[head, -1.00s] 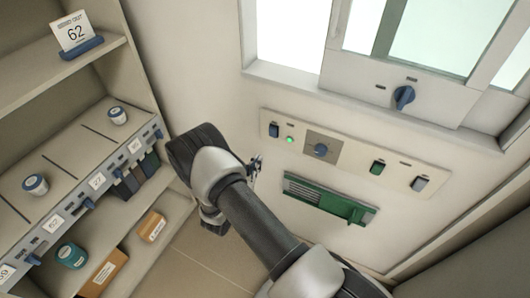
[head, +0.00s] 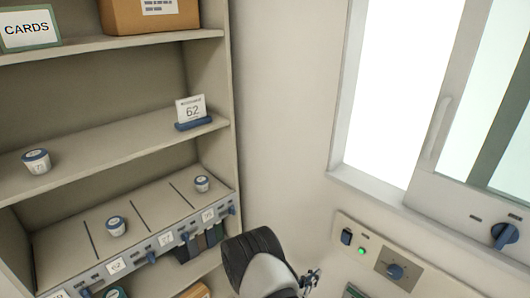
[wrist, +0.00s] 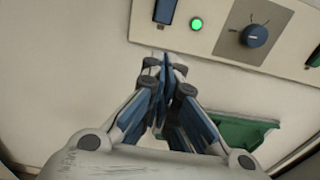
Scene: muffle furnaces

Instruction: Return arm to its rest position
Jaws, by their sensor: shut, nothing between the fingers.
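My gripper (wrist: 163,66) is shut and empty in the wrist view, its blue fingertips together. It is in front of the wall, just below the control panel (wrist: 221,40) with a lit green light and a blue dial. In the head view my gripper (head: 310,279) shows only in part at the bottom edge, left of the panel (head: 378,277). Most of my arm is out of the head view, below the frame.
A window (head: 395,85) is at right. A green tray-like part (wrist: 235,130) is below the panel.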

